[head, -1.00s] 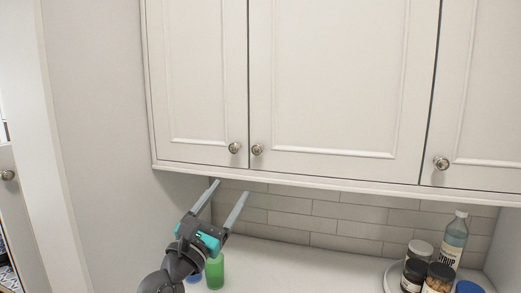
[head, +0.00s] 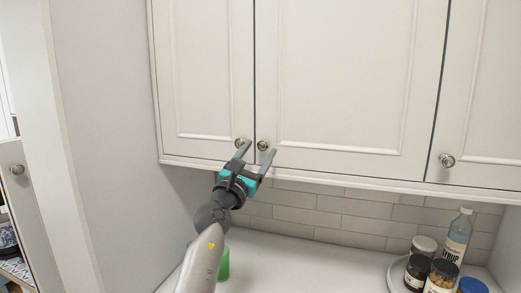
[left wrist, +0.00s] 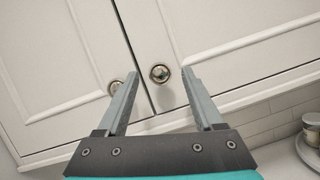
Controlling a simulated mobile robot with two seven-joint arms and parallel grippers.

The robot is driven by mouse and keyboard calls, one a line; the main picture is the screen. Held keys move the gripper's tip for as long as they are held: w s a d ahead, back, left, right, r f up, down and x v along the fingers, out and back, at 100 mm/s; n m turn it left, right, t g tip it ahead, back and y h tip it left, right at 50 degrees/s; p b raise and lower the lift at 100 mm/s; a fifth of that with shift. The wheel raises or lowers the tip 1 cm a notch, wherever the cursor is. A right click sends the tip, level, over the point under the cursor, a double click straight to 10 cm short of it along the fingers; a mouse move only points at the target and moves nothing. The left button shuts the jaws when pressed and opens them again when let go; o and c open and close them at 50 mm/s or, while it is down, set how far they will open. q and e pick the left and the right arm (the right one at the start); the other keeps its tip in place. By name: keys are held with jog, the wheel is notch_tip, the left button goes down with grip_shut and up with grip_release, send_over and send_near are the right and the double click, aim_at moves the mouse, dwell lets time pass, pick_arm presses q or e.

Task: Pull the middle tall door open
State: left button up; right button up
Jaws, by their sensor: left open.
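The middle tall door (head: 345,75) is a white panelled cabinet door and looks closed. Its round metal knob (head: 262,145) is at its lower left corner. My left gripper (head: 257,151) is open and raised in front of the lower edge of the doors, with its fingers pointing up at the knobs. The left door's knob (left wrist: 115,87) shows beside the left finger. I cannot tell whether a finger touches either knob. My right gripper is out of view.
The left door (head: 205,70) and right door (head: 487,95) flank the middle one. Below, a tray (head: 394,274) with jars and a syrup bottle (head: 457,237) stands at the counter's right. A green item (head: 224,264) is partly hidden by my arm.

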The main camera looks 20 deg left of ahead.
pick_arm(q)
jog(key=shift+x, duration=0.85)
grip_shut()
dwell(1.0)
